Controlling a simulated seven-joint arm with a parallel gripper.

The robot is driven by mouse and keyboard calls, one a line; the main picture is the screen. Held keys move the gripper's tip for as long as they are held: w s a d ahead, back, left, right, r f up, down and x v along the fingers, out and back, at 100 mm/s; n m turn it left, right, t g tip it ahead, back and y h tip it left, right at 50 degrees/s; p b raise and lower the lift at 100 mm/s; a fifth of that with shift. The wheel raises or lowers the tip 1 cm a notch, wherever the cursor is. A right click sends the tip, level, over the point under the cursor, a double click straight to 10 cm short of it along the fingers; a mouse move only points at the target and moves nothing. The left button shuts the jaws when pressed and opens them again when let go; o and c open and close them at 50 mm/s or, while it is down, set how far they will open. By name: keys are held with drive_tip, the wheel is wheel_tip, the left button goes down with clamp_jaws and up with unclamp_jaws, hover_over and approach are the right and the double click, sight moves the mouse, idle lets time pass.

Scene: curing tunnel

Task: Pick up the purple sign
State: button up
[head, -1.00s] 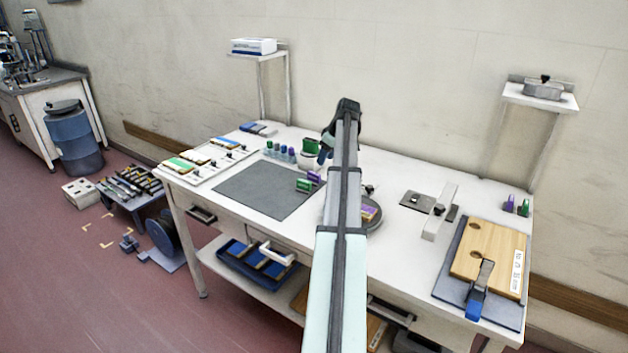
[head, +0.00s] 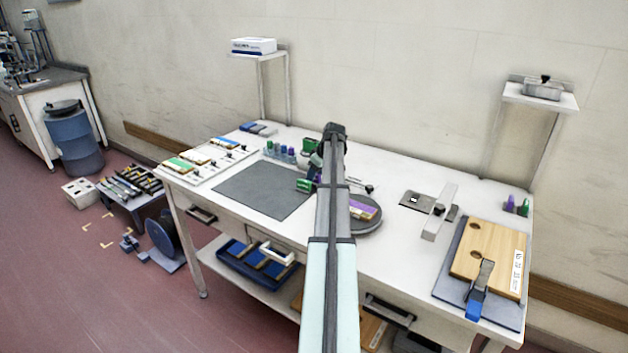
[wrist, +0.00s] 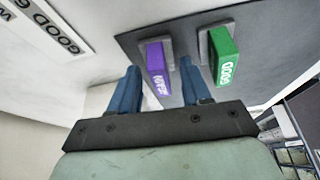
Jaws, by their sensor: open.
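The purple sign (wrist: 157,66) stands on a dark mat in the wrist view, with white lettering on its face. My gripper (wrist: 159,63) is open, its two blue fingers either side of the sign in that picture. I cannot tell how far apart in depth they are. A green sign (wrist: 224,57) reading GOOD stands just right of the purple one, near the right finger. In the head view, the green sign (head: 304,185) shows at the mat's right edge. My arm hides most of the purple sign and my fingers there.
The grey mat (head: 255,190) is mostly bare. Several small coloured items (head: 278,151) stand behind it. A round plate (head: 368,226) with a purple-labelled piece (head: 362,209) lies right of my arm. A white board (head: 172,175) with labelled plates is at left.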

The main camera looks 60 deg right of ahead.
drive_tip(key=shift+w+f, duration=0.1)
drive_tip(key=shift+f, duration=0.05)
clamp_jaws()
idle(0.4)
